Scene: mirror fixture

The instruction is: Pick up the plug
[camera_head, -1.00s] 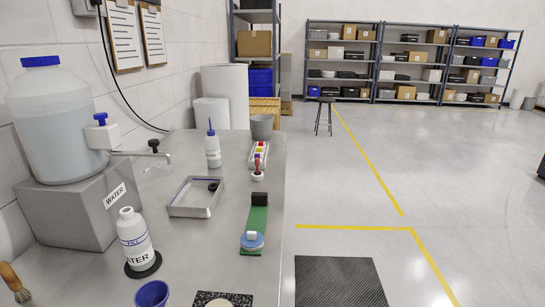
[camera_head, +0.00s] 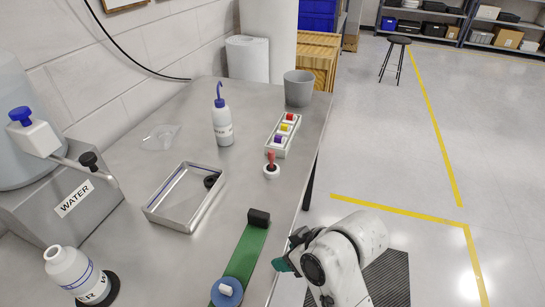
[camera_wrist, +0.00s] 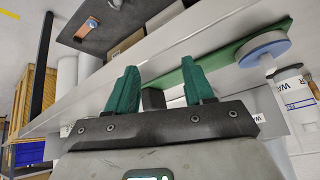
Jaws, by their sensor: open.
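A small black piece (camera_head: 211,181), which looks like a rubber plug, lies inside a shallow metal tray (camera_head: 159,214) in the head view, near its right wall. My gripper (camera_head: 285,258) is beyond the bench's right edge, to the lower right of the tray and well apart from it. In the wrist view, my gripper's green fingers (camera_wrist: 160,84) are spread and hold nothing. The plug cannot be made out in the wrist view.
A green strip (camera_head: 246,256) with a black block (camera_head: 259,218) and blue disc (camera_head: 227,292) lies between tray and gripper. A white bottle (camera_head: 70,268), wash bottle (camera_head: 221,122), red-handled stamp (camera_head: 271,167) and grey cup (camera_head: 298,89) stand around. Bare bench lies right of the tray.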

